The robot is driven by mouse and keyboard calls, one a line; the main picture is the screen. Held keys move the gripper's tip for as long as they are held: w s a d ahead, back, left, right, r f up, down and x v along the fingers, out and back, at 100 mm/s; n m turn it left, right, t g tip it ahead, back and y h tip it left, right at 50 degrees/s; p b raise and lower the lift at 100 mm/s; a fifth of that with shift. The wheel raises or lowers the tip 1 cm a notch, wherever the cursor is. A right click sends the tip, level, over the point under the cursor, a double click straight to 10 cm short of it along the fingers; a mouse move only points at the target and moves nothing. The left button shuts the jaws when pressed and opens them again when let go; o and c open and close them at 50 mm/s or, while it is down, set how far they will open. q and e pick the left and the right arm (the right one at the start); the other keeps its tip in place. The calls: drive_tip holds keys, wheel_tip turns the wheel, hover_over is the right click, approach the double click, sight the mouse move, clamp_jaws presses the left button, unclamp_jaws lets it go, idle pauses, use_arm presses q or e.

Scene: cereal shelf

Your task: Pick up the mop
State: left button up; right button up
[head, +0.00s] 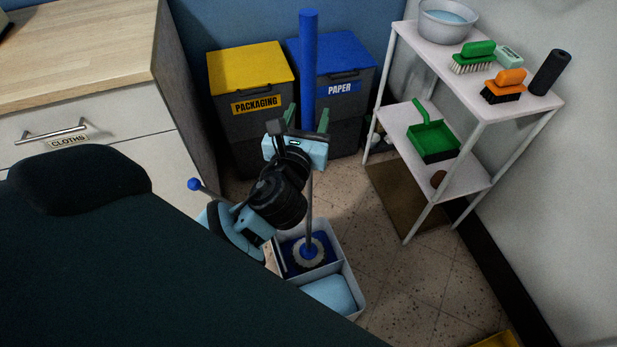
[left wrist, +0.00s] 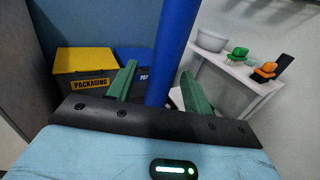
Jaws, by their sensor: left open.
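The mop's thick blue handle (head: 308,60) stands upright in the head view, with a thinner grey pole below it. The pole runs down to a round pale mop head (head: 309,251) in a white two-part bucket (head: 349,272). My left gripper (head: 308,118) is open, its green fingers on either side of the blue handle. In the left wrist view the blue handle (left wrist: 174,50) rises between the open fingers (left wrist: 158,90); I see no clear grip on it. My wrist hides part of the pole. My right gripper is not in view.
A yellow-lidded packaging bin (head: 250,70) and a blue-lidded paper bin (head: 345,55) stand behind the handle. A white shelf (head: 530,102) with brushes, a bowl and a green dustpan (head: 433,140) is on the right. A drawer cabinet (head: 90,110) is on the left. Tiled floor lies between.

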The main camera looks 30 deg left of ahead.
use_arm(q)
drive_tip(key=shift+w+a, duration=0.15)
drive_tip(key=shift+w, duration=0.35)
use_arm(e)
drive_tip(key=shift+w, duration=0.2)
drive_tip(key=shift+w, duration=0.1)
use_arm(q)
clamp_jaws()
drive_tip(key=shift+r, duration=0.1)
